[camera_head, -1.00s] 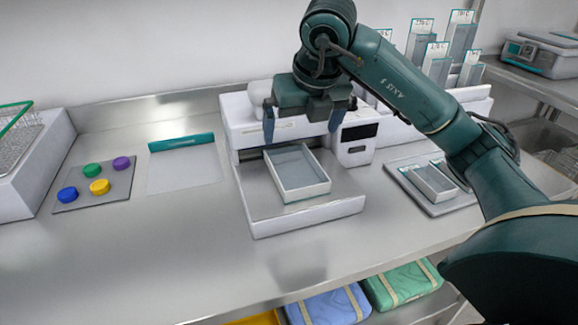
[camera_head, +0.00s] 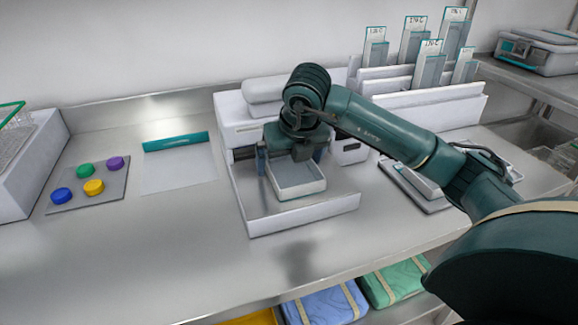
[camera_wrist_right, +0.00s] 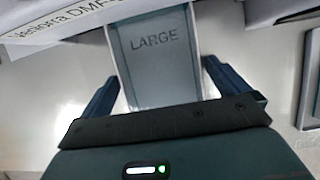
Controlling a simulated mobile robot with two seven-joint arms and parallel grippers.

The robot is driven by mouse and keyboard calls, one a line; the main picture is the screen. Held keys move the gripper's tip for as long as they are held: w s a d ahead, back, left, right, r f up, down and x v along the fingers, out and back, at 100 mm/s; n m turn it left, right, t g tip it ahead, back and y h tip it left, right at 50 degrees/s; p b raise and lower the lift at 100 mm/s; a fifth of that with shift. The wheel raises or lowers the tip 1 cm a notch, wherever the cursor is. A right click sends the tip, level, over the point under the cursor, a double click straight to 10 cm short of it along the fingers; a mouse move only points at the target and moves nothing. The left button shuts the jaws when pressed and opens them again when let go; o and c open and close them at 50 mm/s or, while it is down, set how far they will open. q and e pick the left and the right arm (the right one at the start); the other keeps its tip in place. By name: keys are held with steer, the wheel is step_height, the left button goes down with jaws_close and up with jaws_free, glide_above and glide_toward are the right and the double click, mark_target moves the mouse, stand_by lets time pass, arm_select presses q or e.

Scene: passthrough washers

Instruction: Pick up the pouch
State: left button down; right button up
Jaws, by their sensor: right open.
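My right gripper (camera_head: 290,158) is open above the sealer-like machine, its dark blue fingers on either side of a white tray (camera_head: 297,192). In the right wrist view the fingers (camera_wrist_right: 155,88) flank the tray, whose grey inside (camera_wrist_right: 153,55) reads "LARGE". I see nothing held, and contact with the tray cannot be told. No single pouch is clearly marked out. A flat pale sheet with a teal band (camera_head: 180,168) lies left of the machine. Several clear, teal-edged, pouch-like items (camera_head: 413,40) stand in a white rack behind my arm. My left gripper is not in view.
The white machine (camera_head: 300,218) stands under the tray. A grey mat (camera_head: 104,199) with coloured round pieces lies at left. Another tray (camera_head: 415,185) is partly behind my right arm. Blue (camera_head: 327,303) and green (camera_head: 392,283) bundles sit below the counter. The front counter is clear.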

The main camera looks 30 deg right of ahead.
steer(key=shift+c, duration=0.2)
steer(key=c, duration=0.8)
